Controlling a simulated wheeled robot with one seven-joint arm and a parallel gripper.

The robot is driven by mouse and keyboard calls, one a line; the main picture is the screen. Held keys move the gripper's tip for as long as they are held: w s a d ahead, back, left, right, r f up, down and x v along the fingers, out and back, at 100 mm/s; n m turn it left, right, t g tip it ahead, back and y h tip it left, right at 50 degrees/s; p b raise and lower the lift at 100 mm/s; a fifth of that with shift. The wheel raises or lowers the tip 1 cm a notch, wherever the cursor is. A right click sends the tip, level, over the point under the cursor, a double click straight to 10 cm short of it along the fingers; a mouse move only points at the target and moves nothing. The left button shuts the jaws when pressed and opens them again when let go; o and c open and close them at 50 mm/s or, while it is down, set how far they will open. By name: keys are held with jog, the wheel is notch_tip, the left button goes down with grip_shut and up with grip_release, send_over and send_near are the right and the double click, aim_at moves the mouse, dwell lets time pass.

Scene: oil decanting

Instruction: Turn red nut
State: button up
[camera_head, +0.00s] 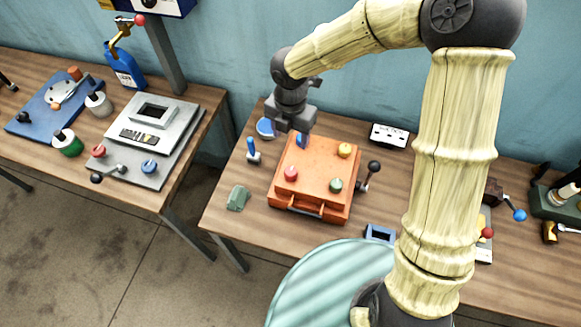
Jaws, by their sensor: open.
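An orange box (320,168) lies on the right table with several coloured nuts on its top. The red nut (291,173) is at its front left, the green nut (336,185) at its front right and the yellow nut (345,150) at its back right. A blue piece (302,141) shows at the back left, partly hidden by my gripper. My gripper (294,126) is open above the box's back left edge, behind and apart from the red nut. I cannot tell its exact height.
A black-knobbed lever (373,167) stands at the box's right side. A blue-handled switch (252,150) and a green block (238,198) stand to its left. A white panel (389,136) lies behind. A gap separates the left table (185,170). My arm hides part of the right table.

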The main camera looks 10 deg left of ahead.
aim_at(290, 171)
notch_tip(290, 171, down, 17)
jog(key=shift+p, duration=1.15)
jog(key=shift+c, duration=0.5)
jog(key=c, duration=0.9)
